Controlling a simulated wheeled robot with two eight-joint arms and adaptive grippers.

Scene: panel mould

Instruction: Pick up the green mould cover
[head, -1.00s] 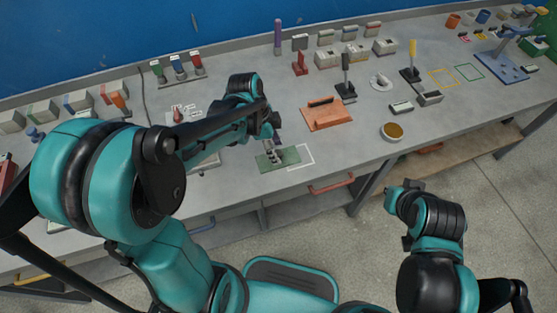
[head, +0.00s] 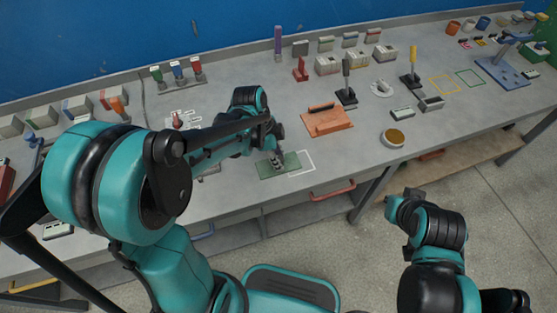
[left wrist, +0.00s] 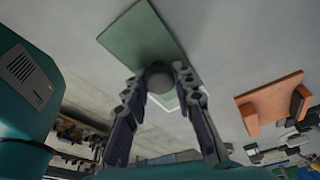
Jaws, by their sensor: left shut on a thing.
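The green mould cover (head: 289,168) is a flat plate lying at the bench's front edge, partly over a white outline (head: 310,163). My left gripper (head: 277,164) is over the cover, pointing down. In the left wrist view the cover (left wrist: 133,38) has a round grey knob (left wrist: 159,80), and the fingertips (left wrist: 157,77) are on either side of the knob, shut on it. Whether the cover is clear of the bench cannot be told. My right arm hangs at the lower right in front of the bench; its fingertips are not clearly visible.
An orange plate with a handle (head: 327,120) lies right of the cover. A round pot with brown contents (head: 393,137) stands further right. Stamps and small boxes stand behind. The bench (head: 235,200) is bare in front of the left gripper.

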